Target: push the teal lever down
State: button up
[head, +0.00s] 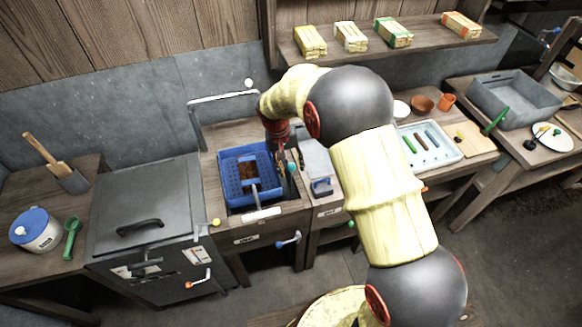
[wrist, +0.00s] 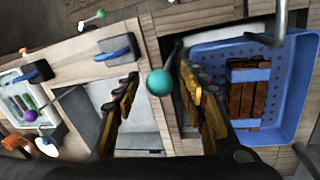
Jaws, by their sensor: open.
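The teal lever has a round teal knob (wrist: 160,82) on a thin dark rod; it shows in the wrist view between and beyond my fingers. In the head view the teal knob (head: 291,167) is small, just right of the blue basket, close under my gripper (head: 286,152). In the wrist view my gripper (wrist: 160,74) is open, with one yellow-and-black finger on each side of the knob. I see no clear contact between fingers and knob. Part of the lever's mounting is hidden.
A blue perforated basket (wrist: 289,125) with a brown block (wrist: 247,100) in it sits right of the knob in the wrist view. A bent metal pipe (head: 222,96) stands behind the basket. A blue-handled lever (head: 289,240) is on the cabinet front. A grey lidded box (head: 150,205) stands left.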

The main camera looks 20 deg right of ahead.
jog(key=shift+f, duration=0.2)
jog(key=shift+c, duration=0.6)
grip_shut()
